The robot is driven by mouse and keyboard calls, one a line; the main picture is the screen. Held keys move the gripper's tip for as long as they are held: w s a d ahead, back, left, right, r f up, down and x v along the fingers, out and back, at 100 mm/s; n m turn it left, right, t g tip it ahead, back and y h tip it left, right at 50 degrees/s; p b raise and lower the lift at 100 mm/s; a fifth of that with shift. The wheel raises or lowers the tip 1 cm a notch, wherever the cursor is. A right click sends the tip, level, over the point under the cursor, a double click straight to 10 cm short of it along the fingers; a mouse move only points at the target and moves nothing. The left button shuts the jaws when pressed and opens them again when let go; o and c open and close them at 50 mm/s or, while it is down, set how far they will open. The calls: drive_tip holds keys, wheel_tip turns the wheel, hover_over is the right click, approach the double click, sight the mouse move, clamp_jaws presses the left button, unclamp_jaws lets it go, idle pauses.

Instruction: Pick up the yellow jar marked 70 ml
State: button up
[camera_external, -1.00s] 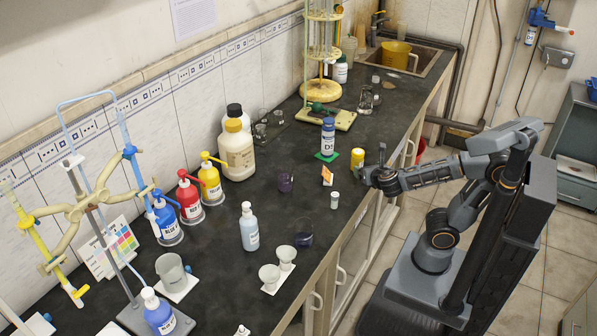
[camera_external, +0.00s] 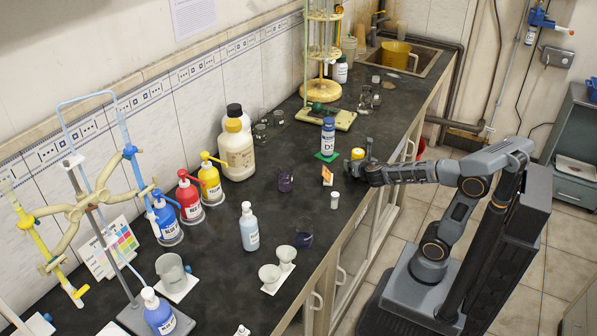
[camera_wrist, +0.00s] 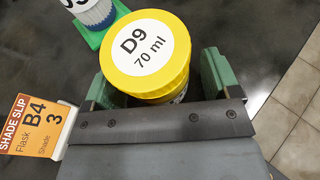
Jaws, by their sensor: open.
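The yellow jar (camera_wrist: 148,55) stands on the dark bench top in the wrist view, its lid marked "D9" and "70 ml". It also shows in the external view (camera_external: 357,154), near the front edge of the bench. My gripper (camera_wrist: 155,75) is open, with one green-padded finger on each side of the jar. The jar's lower body is partly hidden by the gripper's dark crossbar. In the external view my gripper (camera_external: 362,165) is at the jar.
A blue-capped bottle (camera_external: 328,137) stands on a green mat (camera_external: 326,157) just left of the jar. An orange shade slip (camera_wrist: 30,125) stands close to my left finger. A small white-capped vial (camera_external: 335,200) stands nearer on the bench.

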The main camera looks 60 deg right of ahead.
drive_tip(key=shift+w, duration=0.1)
drive_tip(key=shift+c, duration=0.4)
drive_tip(key=c, duration=1)
drive_tip(key=shift+o, duration=0.2)
